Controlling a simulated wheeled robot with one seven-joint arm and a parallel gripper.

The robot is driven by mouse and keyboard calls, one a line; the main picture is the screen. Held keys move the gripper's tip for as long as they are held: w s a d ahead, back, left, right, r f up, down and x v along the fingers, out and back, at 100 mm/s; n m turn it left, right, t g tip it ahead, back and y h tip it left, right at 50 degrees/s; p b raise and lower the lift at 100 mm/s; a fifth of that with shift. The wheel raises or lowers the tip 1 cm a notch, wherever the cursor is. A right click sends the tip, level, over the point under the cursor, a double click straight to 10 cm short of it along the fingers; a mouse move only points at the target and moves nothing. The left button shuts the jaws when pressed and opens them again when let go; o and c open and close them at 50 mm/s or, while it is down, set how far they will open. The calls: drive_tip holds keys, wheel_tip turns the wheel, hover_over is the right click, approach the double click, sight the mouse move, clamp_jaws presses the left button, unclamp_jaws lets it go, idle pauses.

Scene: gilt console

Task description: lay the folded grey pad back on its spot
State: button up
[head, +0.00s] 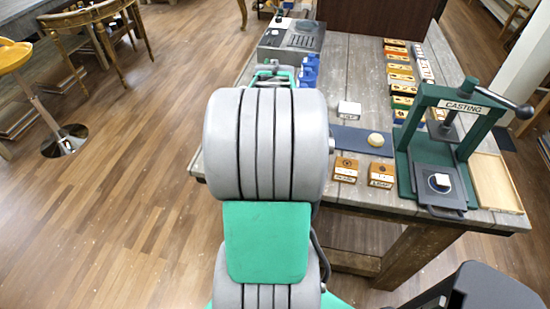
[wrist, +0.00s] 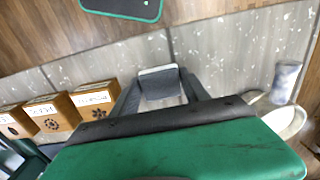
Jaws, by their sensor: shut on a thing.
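In the wrist view my gripper (wrist: 160,92) is shut on the folded grey pad (wrist: 160,86), which sits between the two dark fingers. A pale edge shows along the pad's far side. The grey plank table (wrist: 215,65) lies behind and beneath the pad; I cannot tell whether the pad touches it. In the head view my arm covers most of the middle, and only a little of my gripper (head: 271,74) shows beyond it, over the left side of the table. The pad is not clear there. I cannot make out a marked spot for it.
A green casting press (head: 455,130) stands at the right, beside a wooden tray (head: 497,182). A dark mat (head: 350,138) bears a cream disc (head: 375,139). Labelled blocks (head: 345,169) sit near the front edge. Blue items (head: 310,70) and a grey slotted box (head: 292,40) stand at the back left.

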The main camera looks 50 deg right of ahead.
drive_tip(key=shift+f, duration=0.1)
drive_tip(key=shift+f, duration=0.15)
drive_tip(key=o, duration=1.2)
wheel_tip(320, 180, up, 13)
drive_tip(key=w+a+f+n+t, duration=0.1)
drive_tip(key=w+a+n, duration=0.25)
drive_tip(key=a, duration=0.45)
drive_tip(key=w+a+f+n, duration=0.1)
drive_tip(key=w+a+n, duration=0.25)
drive_tip(key=a, duration=0.35)
drive_tip(key=a+f+n+t, duration=0.1)
drive_tip(key=a+n, duration=0.1)
drive_tip(key=a, duration=0.3)
drive_tip(key=a+f+n, duration=0.2)
drive_tip(key=a, duration=0.4)
drive_tip(key=a+f+n+t, duration=0.1)
drive_tip(key=a+n, duration=0.1)
drive_tip(key=a, duration=0.3)
drive_tip(key=shift+a+f+n+t+b, duration=0.15)
drive_tip(key=shift+a+n+t+b, duration=0.15)
drive_tip(key=shift+b, duration=0.1)
